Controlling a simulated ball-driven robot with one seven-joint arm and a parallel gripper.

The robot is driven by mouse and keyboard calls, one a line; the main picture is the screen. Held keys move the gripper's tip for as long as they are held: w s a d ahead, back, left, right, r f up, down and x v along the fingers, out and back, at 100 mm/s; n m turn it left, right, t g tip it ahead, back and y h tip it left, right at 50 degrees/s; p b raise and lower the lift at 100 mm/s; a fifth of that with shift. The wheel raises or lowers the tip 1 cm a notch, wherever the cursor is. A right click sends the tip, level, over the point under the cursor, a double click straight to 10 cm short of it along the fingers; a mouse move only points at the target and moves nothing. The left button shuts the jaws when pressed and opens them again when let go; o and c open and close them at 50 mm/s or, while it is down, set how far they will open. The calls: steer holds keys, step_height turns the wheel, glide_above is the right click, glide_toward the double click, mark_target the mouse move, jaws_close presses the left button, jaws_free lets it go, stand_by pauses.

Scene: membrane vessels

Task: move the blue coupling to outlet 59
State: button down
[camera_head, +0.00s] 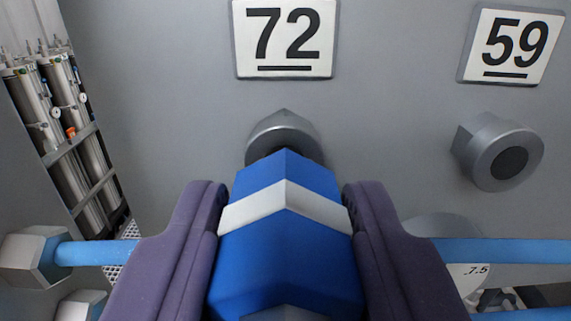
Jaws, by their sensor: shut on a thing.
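The blue coupling (288,245) has angled faces and a white band. It is in the lower middle of the view, between the two purple fingers of my gripper (285,220), which are shut on it. Its far end overlaps a grey round outlet (284,135) under the sign 72 (285,38); I cannot tell whether it is seated on it. Outlet 59 (498,151) is a grey stub with a dark round end, at the right under the sign 59 (512,46). Nothing is on it.
Light blue pipes run at the lower left (98,252) and lower right (505,252), with a grey hexagonal fitting (35,259) on the left one. Metal cylinders (45,115) stand in a rack at the far left. The grey wall (395,110) between the outlets is clear.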

steer(key=shift+s, duration=2)
